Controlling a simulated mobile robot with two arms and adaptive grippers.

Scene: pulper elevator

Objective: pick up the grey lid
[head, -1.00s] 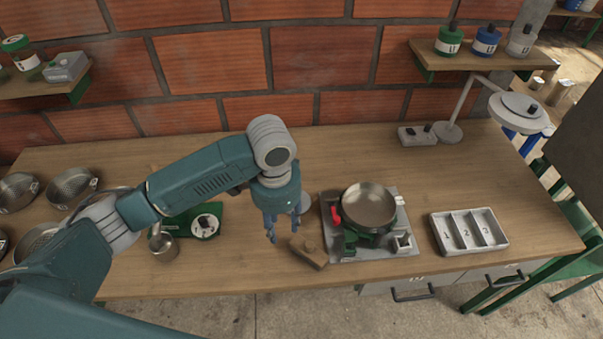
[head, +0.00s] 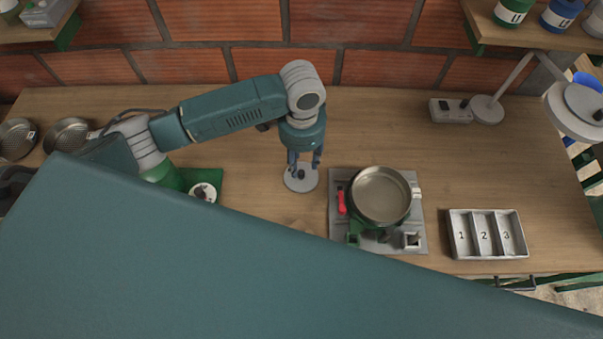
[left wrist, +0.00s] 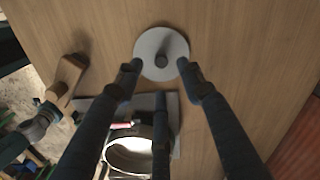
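The grey lid (head: 301,179) is a flat round disc with a dark knob in its middle. It lies on the wooden table, left of the burner plate. My left gripper (head: 304,160) is over the lid, pointing down, with its fingers spread. In the left wrist view the lid (left wrist: 161,54) shows between and beyond the open fingers of the left gripper (left wrist: 160,80), with nothing held. Whether the fingers touch the lid cannot be told.
A metal pan (head: 380,195) sits on the burner plate (head: 420,235) right of the lid. A numbered tray (head: 487,257) stands farther right. A green scale (head: 203,190) is to the left. A large teal part of mine covers the lower head view.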

